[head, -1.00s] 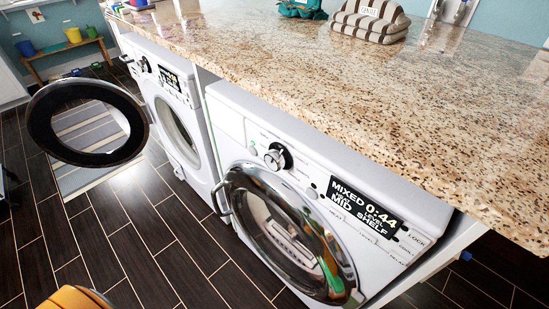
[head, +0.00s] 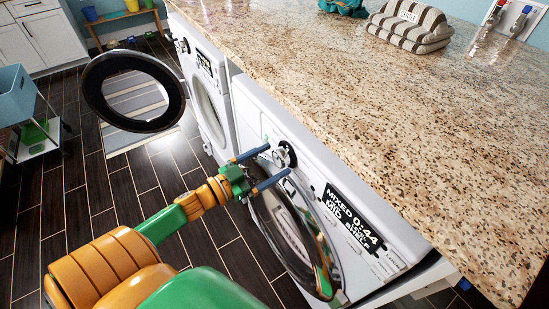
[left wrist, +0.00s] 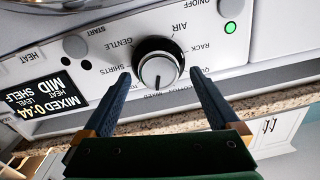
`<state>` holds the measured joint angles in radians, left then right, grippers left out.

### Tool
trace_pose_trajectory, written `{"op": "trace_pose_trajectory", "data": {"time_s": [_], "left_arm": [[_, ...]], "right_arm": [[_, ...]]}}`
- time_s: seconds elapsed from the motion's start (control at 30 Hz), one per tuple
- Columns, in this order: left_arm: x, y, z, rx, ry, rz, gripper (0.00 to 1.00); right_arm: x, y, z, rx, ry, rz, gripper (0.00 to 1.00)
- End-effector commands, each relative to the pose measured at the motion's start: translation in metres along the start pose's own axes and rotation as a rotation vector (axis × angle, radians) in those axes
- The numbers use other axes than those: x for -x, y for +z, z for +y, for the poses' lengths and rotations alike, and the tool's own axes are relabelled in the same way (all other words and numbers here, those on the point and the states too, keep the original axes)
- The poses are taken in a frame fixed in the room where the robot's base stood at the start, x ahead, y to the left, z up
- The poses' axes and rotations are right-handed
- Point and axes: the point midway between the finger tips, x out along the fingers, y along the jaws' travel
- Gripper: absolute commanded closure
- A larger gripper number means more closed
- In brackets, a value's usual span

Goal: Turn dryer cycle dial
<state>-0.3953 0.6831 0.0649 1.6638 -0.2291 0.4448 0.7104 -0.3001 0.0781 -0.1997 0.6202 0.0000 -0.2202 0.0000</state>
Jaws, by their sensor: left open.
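The dryer cycle dial (head: 284,155) is a round black and silver knob on the white front panel of the near machine. My right gripper is not in view.
The near machine's display (head: 352,219) reads MIXED 0:44, MID, SHELF. A granite countertop (head: 350,110) overhangs the panel close above the dial. The near machine's round door (head: 290,235) is below. The far machine's door (head: 133,91) stands open. A cart (head: 30,125) is at left.

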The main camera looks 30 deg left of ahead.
Motion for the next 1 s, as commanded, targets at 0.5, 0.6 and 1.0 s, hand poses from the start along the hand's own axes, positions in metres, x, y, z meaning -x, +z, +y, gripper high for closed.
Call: {"op": "trace_pose_trajectory", "data": {"time_s": [0.5,0.6,1.0], "left_arm": [[-0.0103,0.0005,0.0,-0.001,-0.001,-0.002,0.4],[-0.0102,0.0005,0.0,0.0,-0.001,-0.002,0.67],[-0.0102,0.0005,0.0,-0.056,-0.002,0.0,0.91]], "right_arm": [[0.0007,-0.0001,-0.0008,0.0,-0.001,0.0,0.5],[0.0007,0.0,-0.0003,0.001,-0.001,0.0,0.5],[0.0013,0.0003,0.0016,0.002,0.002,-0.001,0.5]]}}
